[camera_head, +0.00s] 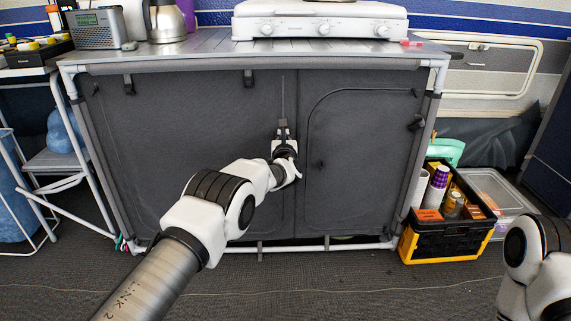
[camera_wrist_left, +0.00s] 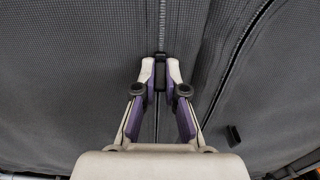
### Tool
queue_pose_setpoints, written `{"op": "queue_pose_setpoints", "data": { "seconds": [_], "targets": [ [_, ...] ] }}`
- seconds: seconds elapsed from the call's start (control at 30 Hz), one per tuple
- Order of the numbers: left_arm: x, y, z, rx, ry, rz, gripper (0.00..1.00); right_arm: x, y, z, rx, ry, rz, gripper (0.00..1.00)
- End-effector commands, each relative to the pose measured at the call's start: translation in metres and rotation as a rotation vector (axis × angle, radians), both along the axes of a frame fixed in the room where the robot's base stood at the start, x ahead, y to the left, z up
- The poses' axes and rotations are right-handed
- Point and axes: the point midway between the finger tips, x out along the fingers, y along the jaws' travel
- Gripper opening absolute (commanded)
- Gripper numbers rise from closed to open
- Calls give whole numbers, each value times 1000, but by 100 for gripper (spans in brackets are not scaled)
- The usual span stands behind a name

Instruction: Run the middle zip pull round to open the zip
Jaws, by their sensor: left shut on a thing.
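The dark grey fabric front (camera_head: 190,150) of the kitchen unit has a vertical middle zip (camera_head: 283,92) and a second zip line curving round the right panel (camera_head: 365,150). My left gripper (camera_head: 283,124) is at the middle zip, upright against the fabric. In the left wrist view my left gripper (camera_wrist_left: 160,78) is shut on the small black middle zip pull (camera_wrist_left: 160,58). The zip track (camera_wrist_left: 162,25) runs straight up from it.
A white stove (camera_head: 320,22), a kettle (camera_head: 167,20) and a radio (camera_head: 95,28) stand on the worktop (camera_head: 205,45). A black and orange crate (camera_head: 440,240) of groceries stands on the floor to the right. A side stand (camera_head: 62,160) is at the left. The floor in front is clear.

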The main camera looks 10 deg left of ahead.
Motion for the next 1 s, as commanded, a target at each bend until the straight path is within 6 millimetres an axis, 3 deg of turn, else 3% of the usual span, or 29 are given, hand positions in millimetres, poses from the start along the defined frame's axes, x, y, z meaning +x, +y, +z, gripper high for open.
{"op": "queue_pose_setpoints", "data": {
  "seconds": [0.03,0.1,0.4,0.6,1.0],
  "targets": [
    [1,0,29,0,-3,-1,0,0,0,16,0,-1,0,36],
    [2,0,53,0,-4,0,0,0,0,26,0,-1,0,36],
    [2,0,127,1,-3,0,0,0,0,54,0,-1,0,36],
    [2,0,149,1,-2,0,0,0,0,61,0,-1,0,36],
    [2,0,157,0,-4,1,0,0,0,62,0,-1,0,36]
  ]
}}
